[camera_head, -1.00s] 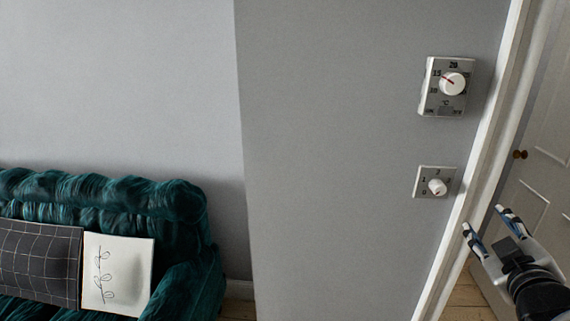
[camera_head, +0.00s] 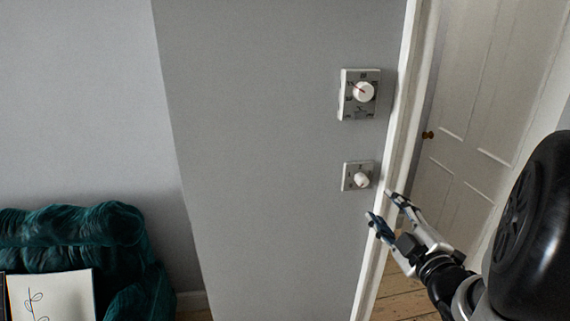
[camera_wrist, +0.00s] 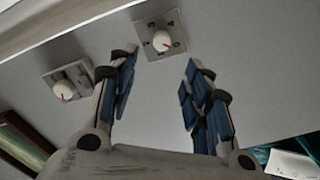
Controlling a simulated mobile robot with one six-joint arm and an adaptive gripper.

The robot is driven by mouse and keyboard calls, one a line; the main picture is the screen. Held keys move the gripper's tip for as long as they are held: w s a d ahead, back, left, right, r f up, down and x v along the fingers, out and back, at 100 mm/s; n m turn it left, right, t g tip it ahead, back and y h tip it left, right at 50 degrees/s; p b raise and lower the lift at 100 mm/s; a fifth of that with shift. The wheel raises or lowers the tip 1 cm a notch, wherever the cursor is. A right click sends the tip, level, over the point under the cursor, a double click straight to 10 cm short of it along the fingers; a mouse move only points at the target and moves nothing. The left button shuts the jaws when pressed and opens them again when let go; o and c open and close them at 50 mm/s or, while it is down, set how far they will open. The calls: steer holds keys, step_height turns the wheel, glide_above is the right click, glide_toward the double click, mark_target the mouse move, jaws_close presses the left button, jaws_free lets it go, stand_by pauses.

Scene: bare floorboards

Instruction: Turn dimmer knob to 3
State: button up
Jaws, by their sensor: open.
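The dimmer is a small square plate (camera_head: 349,184) with a white round knob (camera_head: 361,180) on the grey wall, below the thermostat. My gripper (camera_head: 382,212) is open and empty, below and slightly right of the dimmer in the head view. The wrist view shows its two blue-padded fingers (camera_wrist: 160,68) spread apart, not touching the knob.
A thermostat (camera_head: 347,108) with a larger white dial is above the dimmer. A white door frame (camera_head: 399,125) stands close to the right, with a white door (camera_head: 465,110) beyond. A green sofa (camera_head: 75,237) is at lower left. The wall left of the dimmer is clear.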

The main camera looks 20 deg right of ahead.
mark_target(364, 183)
steer(key=p, duration=0.3)
steer(key=shift+w+r, duration=0.15)
steer(key=shift+w, duration=0.25)
steer(key=shift+p, duration=0.75)
steer(key=x, duration=1.1)
steer(key=shift+w+d+f, duration=0.2)
steer(key=shift+w+f, duration=0.05)
steer(key=shift+w, duration=0.15)
steer(key=shift+c, duration=0.5)
steer(key=c, duration=1)
